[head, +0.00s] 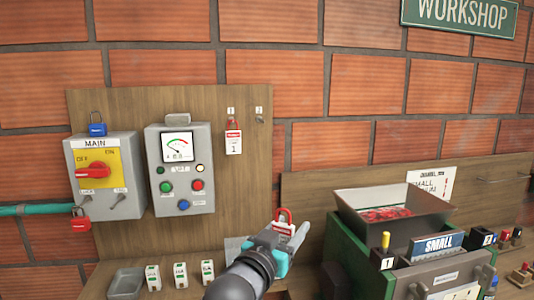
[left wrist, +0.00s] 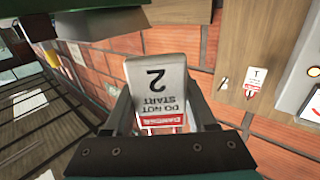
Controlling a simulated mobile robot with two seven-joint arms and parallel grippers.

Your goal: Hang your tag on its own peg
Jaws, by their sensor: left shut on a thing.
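My left gripper (head: 285,240) is shut on a white and red tag (left wrist: 158,88) marked with a 2 and "Do not start". In the head view the tag's red top loop (head: 283,215) shows above the gripper; much of the tag is hidden. The tag and gripper are in front of the wooden board's lower right, below the pegs and apart from them. Peg 2 (head: 259,118), at the board's upper right, is bare. A tag marked 1 (head: 233,142) hangs under peg label 1, left of it, and shows in the left wrist view (left wrist: 255,80). My right gripper is out of view.
The wooden board (head: 225,200) carries a main switch box (head: 104,190) with padlocks and a grey meter panel (head: 178,205). A green machine with a dark hopper (head: 390,228) stands to the right. The board around peg 2 is clear.

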